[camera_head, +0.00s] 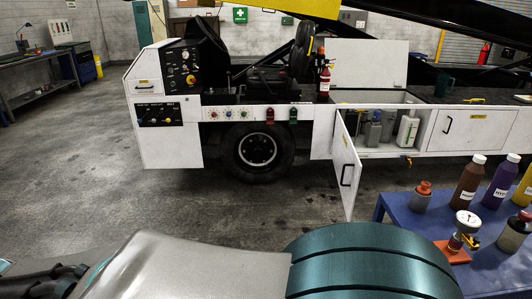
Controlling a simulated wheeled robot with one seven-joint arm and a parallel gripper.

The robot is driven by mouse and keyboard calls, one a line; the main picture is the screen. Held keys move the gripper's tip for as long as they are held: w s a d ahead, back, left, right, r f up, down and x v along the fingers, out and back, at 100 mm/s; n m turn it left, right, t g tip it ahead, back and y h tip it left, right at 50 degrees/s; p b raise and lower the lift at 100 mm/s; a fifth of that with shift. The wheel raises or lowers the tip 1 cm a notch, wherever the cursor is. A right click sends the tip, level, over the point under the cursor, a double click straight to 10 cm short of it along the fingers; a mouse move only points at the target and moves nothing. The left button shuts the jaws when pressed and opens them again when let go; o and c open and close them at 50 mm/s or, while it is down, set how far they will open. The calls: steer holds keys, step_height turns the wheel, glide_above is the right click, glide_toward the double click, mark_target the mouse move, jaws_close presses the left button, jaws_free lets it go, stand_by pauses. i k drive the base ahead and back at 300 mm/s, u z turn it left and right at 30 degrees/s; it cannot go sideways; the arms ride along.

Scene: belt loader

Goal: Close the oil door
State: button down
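A white door (346,170) with a black handle stands swung open on the side of the white belt loader (168,145). Its free edge points toward me, and the compartment (372,152) to its right is open. Inside are grey containers (373,131) and a white jug (407,130). Above it, a white lid panel (368,62) stands upright behind an open bay. I cannot read a label marking either one as the oil door. My grey and teal arm fills the bottom of the view; my gripper is not visible.
A blue table (402,209) at the right holds several bottles and a gauge on an orange base (458,246). It stands close to the open door's right. A red bottle (324,82) stands on the loader. The floor (85,185) at left is clear.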

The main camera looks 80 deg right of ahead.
mark_target(347, 165)
steer(key=z, duration=2.2)
steer(key=i, duration=0.9)
steer(key=z, duration=1.55)
steer(key=i, duration=1.05)
steer(key=u, duration=0.6)
